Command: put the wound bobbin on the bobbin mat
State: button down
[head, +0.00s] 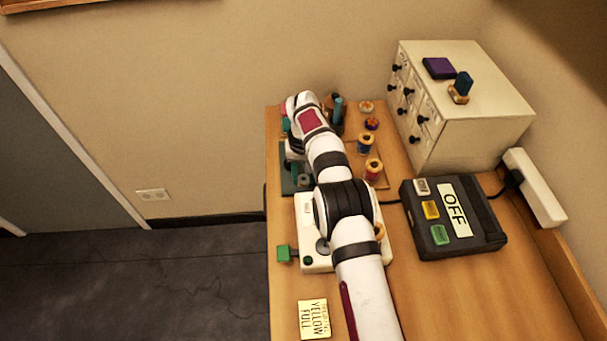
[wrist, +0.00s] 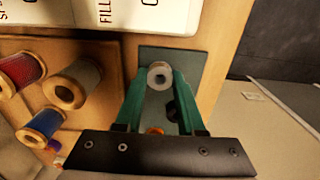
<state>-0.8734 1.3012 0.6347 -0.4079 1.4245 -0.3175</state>
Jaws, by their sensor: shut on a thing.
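In the wrist view, my gripper (wrist: 160,78) has its two teal fingers closed on a small pale grey bobbin (wrist: 159,70) with a hole in its middle. The bobbin is at the fingertips, over the dark green bobbin mat (wrist: 190,60), near its upper left part. I cannot tell whether it touches the mat. The mat also shows in the head view (head: 287,187), at the table's left side, beyond the white machine. A grey round thing (head: 304,180) there looks like the bobbin. My arm partly hides this area.
The white winder machine (head: 310,262) sits close to the mat. Red (head: 374,168) and blue (head: 365,144) thread spools stand on a wooden board to the right. A black box marked OFF (head: 430,240) and a drawer cabinet (head: 470,120) are further right. The table's left edge is near.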

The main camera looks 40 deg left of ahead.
jog(key=shift+f, duration=0.1)
jog(key=c, duration=0.5)
grip_release()
